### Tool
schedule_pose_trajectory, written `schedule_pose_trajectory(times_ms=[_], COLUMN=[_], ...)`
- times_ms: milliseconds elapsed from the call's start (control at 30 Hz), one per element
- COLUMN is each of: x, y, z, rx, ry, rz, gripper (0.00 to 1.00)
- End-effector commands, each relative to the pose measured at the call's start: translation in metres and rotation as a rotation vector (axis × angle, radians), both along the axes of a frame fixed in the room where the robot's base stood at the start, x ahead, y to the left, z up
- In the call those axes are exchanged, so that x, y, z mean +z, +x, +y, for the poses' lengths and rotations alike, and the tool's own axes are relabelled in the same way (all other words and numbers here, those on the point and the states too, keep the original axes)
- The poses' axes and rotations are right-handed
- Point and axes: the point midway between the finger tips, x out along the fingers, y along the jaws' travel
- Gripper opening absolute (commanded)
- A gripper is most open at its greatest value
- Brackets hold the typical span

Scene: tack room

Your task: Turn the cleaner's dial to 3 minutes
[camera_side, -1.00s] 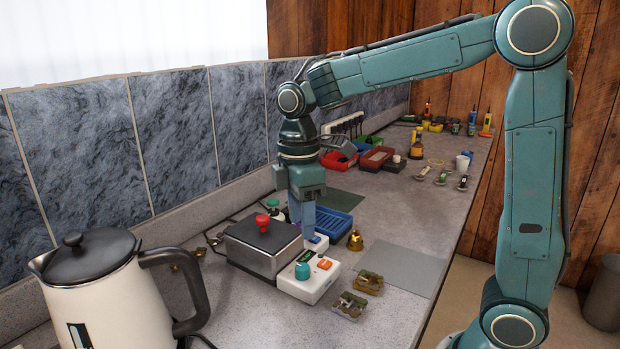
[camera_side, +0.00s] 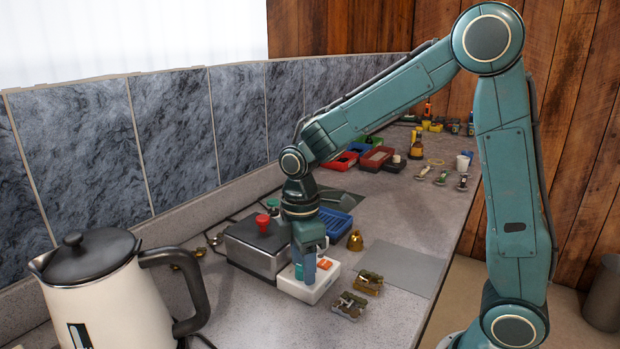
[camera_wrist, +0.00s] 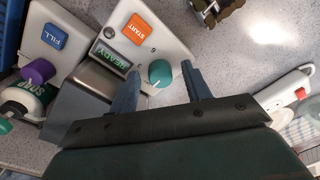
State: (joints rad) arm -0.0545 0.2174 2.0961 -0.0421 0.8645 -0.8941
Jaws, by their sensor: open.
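The cleaner is a grey metal box (camera_side: 252,252) with a dark lid and a red knob. Its white control panel (camera_side: 333,278) has an orange START button (camera_wrist: 134,29), a display (camera_wrist: 112,54) reading READY and a teal dial (camera_wrist: 160,73). In the wrist view my gripper (camera_wrist: 161,71) is open, with one finger on each side of the dial. I see a gap to the right finger; contact at the left finger is unclear. In the side view my gripper (camera_side: 309,270) is low at the panel and partly hides the dial. The dial's pointer setting is not readable.
A second white panel with a blue FILL button (camera_wrist: 54,36) and purple knob (camera_wrist: 38,71) adjoins the cleaner. Metal pieces (camera_side: 350,304) lie just right of the panel, near a brass bell (camera_side: 355,241). A kettle (camera_side: 95,290) stands front left. A grey mat (camera_side: 405,268) is bare.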

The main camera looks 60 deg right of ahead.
Motion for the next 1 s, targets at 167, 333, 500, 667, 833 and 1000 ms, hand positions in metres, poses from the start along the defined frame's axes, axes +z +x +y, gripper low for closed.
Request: schedule_pose_trajectory(times_ms=[167, 333, 500, 667, 833, 1000], x=[0.0002, 0.0004, 0.0006, 0.0007, 0.0009, 0.0011], y=[0.0000, 0.0001, 0.0001, 0.0001, 0.0000, -0.0001], z=[0.0000, 0.0001, 0.0001, 0.0001, 0.0000, 0.0001], rx=[0.000, 0.000, -0.003, -0.025, -0.082, -0.182], ry=[0.000, 0.000, 0.001, 0.001, 0.000, 0.000], rz=[0.000, 0.000, 0.000, 0.000, -0.001, -0.001], gripper=[0.36, 0.03, 0.04, 0.04, 0.04, 0.04])
